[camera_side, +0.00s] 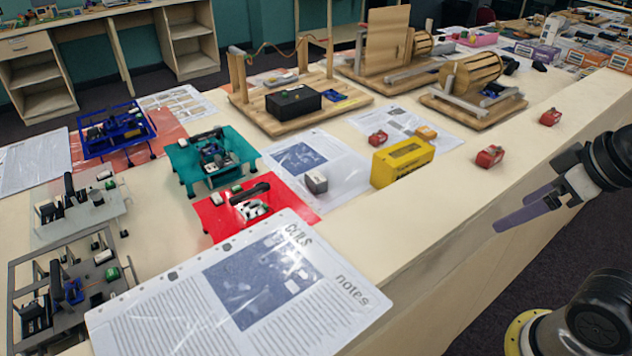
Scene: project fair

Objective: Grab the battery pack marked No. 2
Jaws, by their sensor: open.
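Three small red blocks that look like battery packs are on the cream table. One red block (490,156) lies on bare table closest to my gripper. Another red block (550,117) lies farther back to the right. A third red block (377,138) is behind the yellow box, by a printed sheet. Their small markings are too blurred to read, so I cannot tell which one is No. 2. My gripper (511,212), with purple fingers, is open and empty. It appears at the right, beyond the table's front edge in the picture, apart from every block.
A yellow box (402,162) stands near the third red block, with a small orange block (426,132) behind it. Wooden drum models (472,76) stand at the back. Coloured stands and a notes sheet (330,318) fill the left.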

